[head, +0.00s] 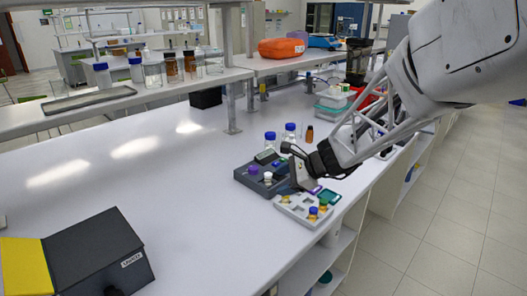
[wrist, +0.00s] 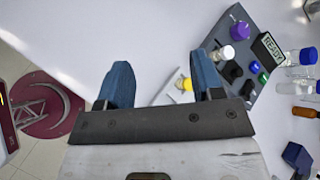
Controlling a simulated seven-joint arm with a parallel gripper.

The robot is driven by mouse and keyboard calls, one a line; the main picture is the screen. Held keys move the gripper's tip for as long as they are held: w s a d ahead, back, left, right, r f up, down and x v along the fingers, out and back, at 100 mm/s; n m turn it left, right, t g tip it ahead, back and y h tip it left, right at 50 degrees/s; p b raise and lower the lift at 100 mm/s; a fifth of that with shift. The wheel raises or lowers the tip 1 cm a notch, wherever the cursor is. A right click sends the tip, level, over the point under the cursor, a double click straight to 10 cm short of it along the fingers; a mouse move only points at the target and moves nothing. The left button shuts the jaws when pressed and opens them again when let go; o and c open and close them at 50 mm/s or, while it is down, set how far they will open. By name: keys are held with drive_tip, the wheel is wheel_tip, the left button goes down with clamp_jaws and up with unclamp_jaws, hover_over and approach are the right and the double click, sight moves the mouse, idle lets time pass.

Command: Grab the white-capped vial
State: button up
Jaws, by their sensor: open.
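The white-capped vial (head: 268,178) stands in the dark grey rig (head: 253,184), beside a purple knob or cap (head: 253,170). In the wrist view the white-capped vial (wrist: 222,53) is just right of the right finger, with the purple cap (wrist: 240,31) beyond it. My gripper (head: 303,182) is over the bench near the rig and the light tray. In the wrist view my gripper (wrist: 162,75) has its two blue fingers wide apart with nothing held. A yellow-capped vial (wrist: 184,84) shows beside the right finger, partly hidden.
The light tray (head: 292,208) holds several small vials with coloured caps. The rig has a READY display (wrist: 271,47). Blue-capped bottles (head: 270,138) and an amber bottle (head: 309,134) stand behind it. A dark box (head: 98,255) is at front left. The bench middle is clear.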

sight(269, 174)
drive_tip(key=w+f+m+t, duration=0.1)
drive_tip(key=w+f+m, duration=0.1)
drive_tip(key=w, duration=0.3)
drive_tip(key=w+f+m+t+y, duration=0.1)
drive_tip(key=w+f+m, duration=0.2)
drive_tip(key=w+m, duration=0.1)
drive_tip(key=w+f+m+t, duration=0.2)
drive_tip(key=w+f+m, duration=0.1)
drive_tip(key=w, duration=0.3)
drive_tip(key=shift+w+d+f, duration=0.25)
drive_tip(key=shift+w, duration=0.15)
drive_tip(key=shift+x, duration=1.3)
drive_tip(key=shift+a, duration=0.1)
drive_tip(key=shift+x, duration=2.55)
drive_tip(key=c, duration=1)
drive_tip(key=shift+r, duration=0.15)
